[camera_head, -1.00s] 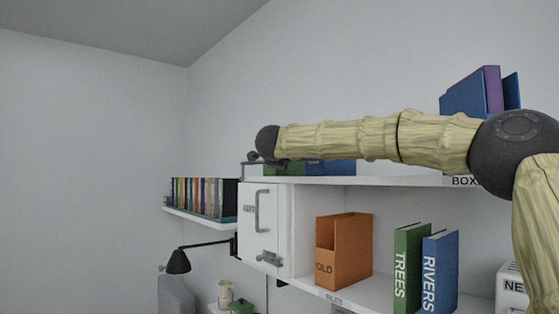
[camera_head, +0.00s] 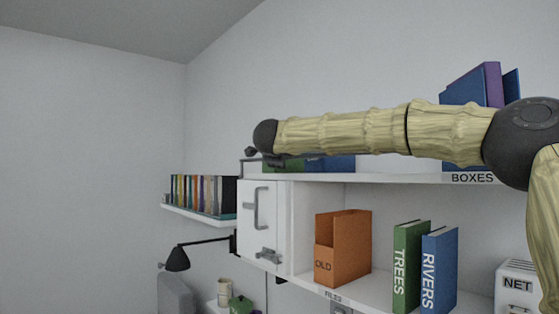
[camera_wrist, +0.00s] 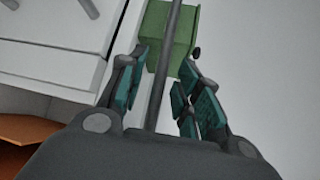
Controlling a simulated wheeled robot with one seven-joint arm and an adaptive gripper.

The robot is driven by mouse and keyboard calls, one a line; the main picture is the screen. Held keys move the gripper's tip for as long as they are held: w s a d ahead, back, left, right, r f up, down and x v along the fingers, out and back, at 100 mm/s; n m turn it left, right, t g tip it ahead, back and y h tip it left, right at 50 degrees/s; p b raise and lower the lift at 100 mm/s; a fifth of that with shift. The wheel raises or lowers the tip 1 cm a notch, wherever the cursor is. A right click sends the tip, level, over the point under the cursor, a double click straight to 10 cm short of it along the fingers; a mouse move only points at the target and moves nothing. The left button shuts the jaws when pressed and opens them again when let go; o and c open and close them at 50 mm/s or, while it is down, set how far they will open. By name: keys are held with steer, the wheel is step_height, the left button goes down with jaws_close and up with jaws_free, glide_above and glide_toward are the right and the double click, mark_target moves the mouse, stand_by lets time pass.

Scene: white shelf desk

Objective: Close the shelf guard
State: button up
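A thin grey bar, which looks like the shelf guard, shows at the left end of the top shelf in the head view (camera_head: 243,168). In the wrist view the bar (camera_wrist: 167,75) runs lengthwise between the fingers of my gripper (camera_wrist: 164,66). The fingers are apart, with a gap on each side of the bar. In the head view my gripper is mostly hidden behind my dark wrist, just above the shelf's left end. I cannot tell how far the guard is swung.
A green book or box (camera_wrist: 172,35) stands just beyond the fingers. The white cabinet door (camera_head: 258,210) with its handle is below. An orange file holder (camera_head: 343,247) and upright books (camera_head: 410,265) fill the lower shelf. The air at left is free.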

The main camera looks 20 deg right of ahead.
steer(key=v, duration=0.9)
steer(key=shift+s, duration=0.3)
